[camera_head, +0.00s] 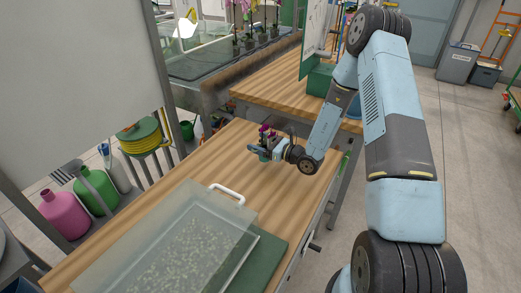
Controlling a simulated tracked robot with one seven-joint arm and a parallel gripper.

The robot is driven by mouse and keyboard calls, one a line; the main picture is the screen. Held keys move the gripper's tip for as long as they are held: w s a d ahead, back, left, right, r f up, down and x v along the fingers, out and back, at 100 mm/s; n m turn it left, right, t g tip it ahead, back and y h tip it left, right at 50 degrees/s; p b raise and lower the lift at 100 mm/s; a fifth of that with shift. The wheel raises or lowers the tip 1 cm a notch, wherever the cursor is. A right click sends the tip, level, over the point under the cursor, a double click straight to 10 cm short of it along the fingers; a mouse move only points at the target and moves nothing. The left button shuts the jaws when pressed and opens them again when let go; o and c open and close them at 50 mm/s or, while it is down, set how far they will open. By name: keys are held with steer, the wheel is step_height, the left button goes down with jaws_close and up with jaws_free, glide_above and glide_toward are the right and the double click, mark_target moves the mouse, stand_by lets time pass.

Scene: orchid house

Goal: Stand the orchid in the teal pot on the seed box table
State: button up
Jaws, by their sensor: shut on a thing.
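My gripper (262,149) is shut on the teal pot (264,156), which shows as a small patch between and below the fingers. The orchid's dark pink bloom (265,131) stands just above the gripper, and the plant looks upright. The pot is over the far right part of the wooden seed box table (190,168). I cannot tell whether the pot's base touches the wood. Most of the pot and the stem are hidden by my gripper.
Bare wood lies between box and pot. Another wooden bench (270,85) with a green crate (319,80) stands behind. Orchids (235,25) stand farther back.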

steer(key=shift+w+f, duration=0.3)
steer(key=shift+f, duration=1.6)
steer(key=o, duration=1)
steer(key=shift+c, duration=0.2)
steer(key=shift+d, duration=0.1)
